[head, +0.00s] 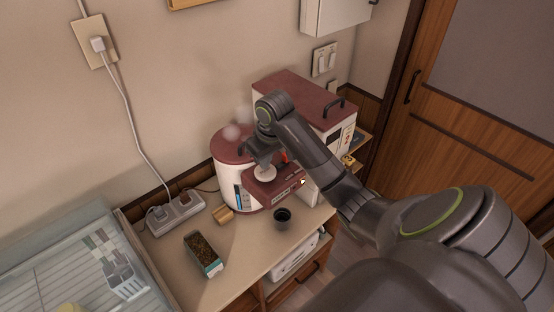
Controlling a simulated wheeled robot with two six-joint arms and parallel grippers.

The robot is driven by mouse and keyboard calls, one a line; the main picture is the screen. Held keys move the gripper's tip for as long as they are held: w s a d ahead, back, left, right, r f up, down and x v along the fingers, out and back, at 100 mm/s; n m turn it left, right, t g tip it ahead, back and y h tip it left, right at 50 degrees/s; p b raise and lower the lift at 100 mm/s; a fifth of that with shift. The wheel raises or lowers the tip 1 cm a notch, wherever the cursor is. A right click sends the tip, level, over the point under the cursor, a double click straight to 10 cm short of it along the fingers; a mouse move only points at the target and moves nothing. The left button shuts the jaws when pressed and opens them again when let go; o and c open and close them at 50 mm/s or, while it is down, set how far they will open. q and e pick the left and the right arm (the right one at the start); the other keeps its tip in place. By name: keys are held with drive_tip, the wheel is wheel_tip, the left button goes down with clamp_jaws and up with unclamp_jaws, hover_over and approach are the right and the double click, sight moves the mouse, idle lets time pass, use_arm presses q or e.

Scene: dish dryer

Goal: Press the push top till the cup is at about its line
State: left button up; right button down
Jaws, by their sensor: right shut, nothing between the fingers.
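A white hot-water pot (228,178) with a maroon lid stands on the counter against the wall. Its maroon front part (275,189) juts out to the right. My right gripper (264,162) is shut and empty, pointing down at the top of the pot. It covers part of the lid, so I cannot tell whether it touches the push top. A pale round patch shows just below the fingers. A small dark cup (283,218) stands upright on the counter in front of the jutting part. Its inside looks dark; I cannot make out its line or level. My left gripper is out of view.
A maroon-topped white appliance (306,97) stands behind to the right. A dish dryer (78,262) is at lower left. Pale steam puffs hang above the pot.

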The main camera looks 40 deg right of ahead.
sight(266, 171)
drive_tip(key=shift+x, duration=0.85)
drive_tip(key=shift+s+f, duration=0.3)
drive_tip(key=shift+f, duration=0.4)
idle(1.0)
drive_tip(key=shift+r, duration=0.1)
drive_tip(key=shift+r+p, duration=0.55)
drive_tip(key=shift+r, duration=0.95)
